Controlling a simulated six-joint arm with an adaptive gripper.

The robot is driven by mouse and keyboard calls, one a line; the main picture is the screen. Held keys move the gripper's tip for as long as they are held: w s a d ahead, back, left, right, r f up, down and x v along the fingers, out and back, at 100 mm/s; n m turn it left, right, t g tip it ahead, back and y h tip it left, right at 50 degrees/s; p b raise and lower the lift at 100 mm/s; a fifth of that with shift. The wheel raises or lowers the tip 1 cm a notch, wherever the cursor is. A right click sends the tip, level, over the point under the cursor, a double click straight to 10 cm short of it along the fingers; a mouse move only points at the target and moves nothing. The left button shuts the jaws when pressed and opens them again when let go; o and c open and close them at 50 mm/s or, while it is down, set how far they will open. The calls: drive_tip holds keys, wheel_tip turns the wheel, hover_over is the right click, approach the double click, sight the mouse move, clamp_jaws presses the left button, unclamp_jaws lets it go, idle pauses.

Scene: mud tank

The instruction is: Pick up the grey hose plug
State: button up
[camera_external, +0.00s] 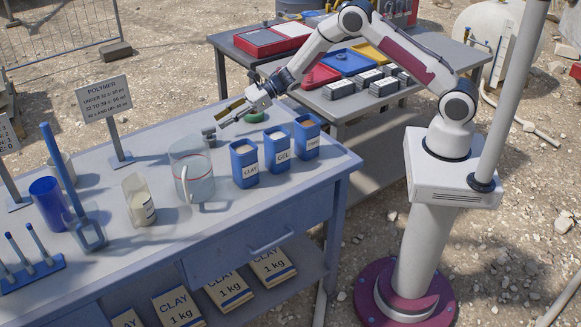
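The grey hose plug (209,137) appears to be the small dark grey piece standing on the blue-grey bench, near its back edge and behind the glass jug.
A glass jug (192,172) stands just in front of the plug. Blue containers marked clay and gel (277,151) stand to the right. A green ring-like item (253,117) lies below my wrist. A polymer sign (106,103) stands at the back left.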

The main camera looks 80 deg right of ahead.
sight(210, 128)
drive_tip(key=shift+w+a+f, duration=0.35)
drive_tip(key=shift+w, duration=0.2)
drive_tip(key=shift+w, duration=0.1)
drive_tip(key=shift+x, duration=2.5)
drive_tip(key=shift+f, duration=0.15)
clamp_jaws()
